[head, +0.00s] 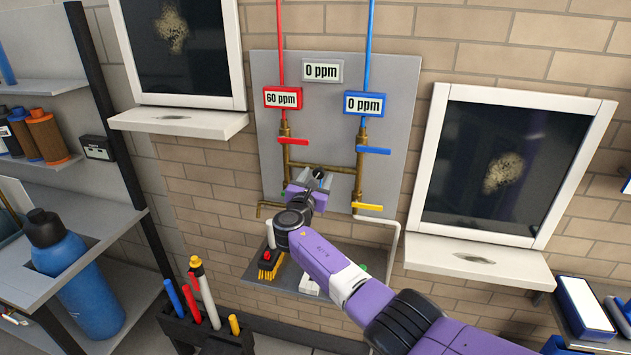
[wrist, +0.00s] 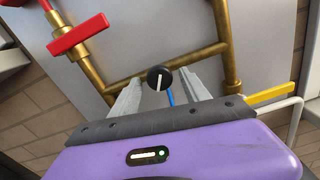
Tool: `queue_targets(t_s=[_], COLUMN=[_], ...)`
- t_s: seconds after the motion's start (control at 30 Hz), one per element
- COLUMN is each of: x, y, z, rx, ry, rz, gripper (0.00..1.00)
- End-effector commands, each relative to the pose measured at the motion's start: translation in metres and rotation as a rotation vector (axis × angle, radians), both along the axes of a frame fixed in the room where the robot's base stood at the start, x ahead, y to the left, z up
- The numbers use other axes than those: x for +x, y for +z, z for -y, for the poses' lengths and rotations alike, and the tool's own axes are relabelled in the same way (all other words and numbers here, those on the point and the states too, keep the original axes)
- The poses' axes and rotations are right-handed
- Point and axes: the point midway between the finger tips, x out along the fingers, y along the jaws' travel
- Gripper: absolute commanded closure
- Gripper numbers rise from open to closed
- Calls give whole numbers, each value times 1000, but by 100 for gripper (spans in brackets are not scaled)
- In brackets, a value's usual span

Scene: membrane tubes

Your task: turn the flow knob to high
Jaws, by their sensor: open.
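The flow knob (wrist: 159,78) is a round black dial with a white pointer line, seen in the wrist view in front of the brass pipe. Its line stands nearly upright in that view. In the head view the knob (head: 318,173) shows small just beyond my gripper. My gripper (wrist: 158,92) is open, with one grey finger on each side of the knob in the picture. I cannot tell whether the fingers touch it. A thin blue line shows below the knob between the fingers. In the head view my gripper (head: 316,181) is in front of the grey panel.
The grey panel (head: 400,115) carries brass pipes, a red valve handle (head: 293,142), a blue one (head: 373,150) and a yellow one (head: 367,207). Displays read 60 ppm, 0 ppm and 0 ppm. A shelf (head: 345,299) with a brush is below. Windows flank the panel.

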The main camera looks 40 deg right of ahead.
Motion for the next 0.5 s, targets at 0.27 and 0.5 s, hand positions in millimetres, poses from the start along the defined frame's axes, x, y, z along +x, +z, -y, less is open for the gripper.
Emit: queue_targets(t_s=[0.27,0.5], x=[-16,-36], y=[-1,-3], z=[-20,-46], rx=[2,3], ry=[1,1], rz=[0,0], gripper=[45,45])
